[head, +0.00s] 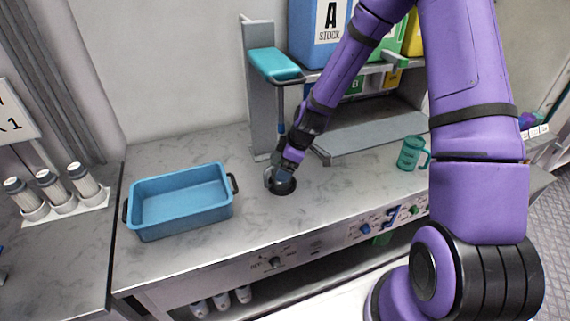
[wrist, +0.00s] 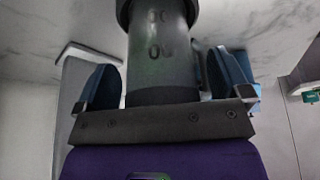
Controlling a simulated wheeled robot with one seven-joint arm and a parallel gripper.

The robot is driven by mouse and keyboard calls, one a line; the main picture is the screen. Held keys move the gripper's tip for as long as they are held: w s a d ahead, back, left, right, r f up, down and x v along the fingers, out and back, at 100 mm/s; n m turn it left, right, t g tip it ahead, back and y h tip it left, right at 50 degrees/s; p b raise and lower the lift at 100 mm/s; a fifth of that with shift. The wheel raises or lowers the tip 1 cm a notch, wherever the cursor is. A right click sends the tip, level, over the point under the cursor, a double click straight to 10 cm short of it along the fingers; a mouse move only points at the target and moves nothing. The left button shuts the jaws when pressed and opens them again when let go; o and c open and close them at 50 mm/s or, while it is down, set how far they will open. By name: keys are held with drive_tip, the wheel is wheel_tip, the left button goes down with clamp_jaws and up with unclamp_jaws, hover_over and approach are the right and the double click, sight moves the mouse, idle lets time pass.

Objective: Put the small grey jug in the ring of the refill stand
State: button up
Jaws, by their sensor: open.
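The small grey jug (wrist: 160,55) fills the space between my gripper's two fingers in the wrist view, with raised markings on its side. My gripper (wrist: 165,82) is open around it, with a visible gap at the right finger. The jug is mostly hidden there by my gripper. Its lower end meets a dark band in the wrist view; how deep it sits in the ring cannot be told.
A blue tub (head: 180,205) with dark handles stands left of my gripper. A green measuring jug (head: 411,153) stands to the right. Behind are a shelf (head: 375,135) and large containers, one a blue "A STOCK" box (head: 308,40). The counter between is clear.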

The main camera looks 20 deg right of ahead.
drive_tip(key=shift+r, duration=0.2)
drive_tip(key=s+d+r, duration=0.1)
drive_tip(key=s+d, duration=0.5)
drive_tip(key=d, duration=0.5)
drive_tip(key=s+a+r+m+h, duration=0.1)
drive_tip(key=s+r+m+h, duration=0.2)
drive_tip(key=r, duration=0.8)
drive_tip(key=s+a+r+m+h, duration=0.1)
drive_tip(key=s+a+r+m, duration=0.3)
drive_tip(key=r, duration=0.7)
drive_tip(key=s+r+m+t, duration=0.2)
drive_tip(key=s+r+m, duration=0.3)
drive_tip(key=s+r, duration=0.8)
drive_tip(key=s, duration=0.3)
drive_tip(key=shift+s+t, duration=0.2)
drive_tip(key=shift+t, duration=0.2)
drive_tip(key=shift+r, duration=0.1)
